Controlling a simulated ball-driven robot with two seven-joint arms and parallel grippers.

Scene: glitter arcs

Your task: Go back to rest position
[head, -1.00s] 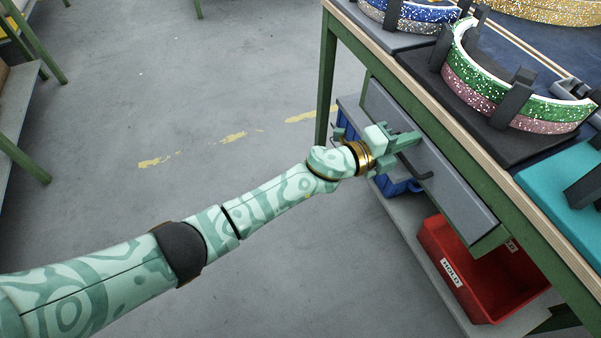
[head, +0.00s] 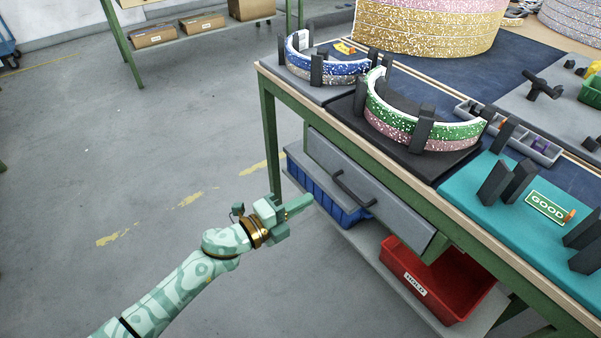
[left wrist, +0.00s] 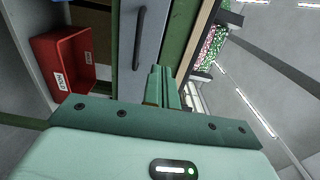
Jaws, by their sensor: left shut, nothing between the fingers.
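My left gripper (head: 300,206) is in the head view, to the left of the grey drawer under the workbench. Its fingers are together with nothing between them, pointing right toward the bench. The drawer (head: 365,195) looks shut, and its dark handle (head: 352,188) is clear of the fingers. In the left wrist view the closed fingers (left wrist: 165,82) point toward the drawer front (left wrist: 140,65), with the handle (left wrist: 138,38) to their left. My right gripper shows in neither view.
The workbench (head: 400,185) carries glitter arcs, the green and pink one (head: 415,125) near its edge. On the lower shelf are a blue bin (head: 325,195) and a red HOLD bin (head: 430,280). The floor (head: 130,160) left of the bench is clear.

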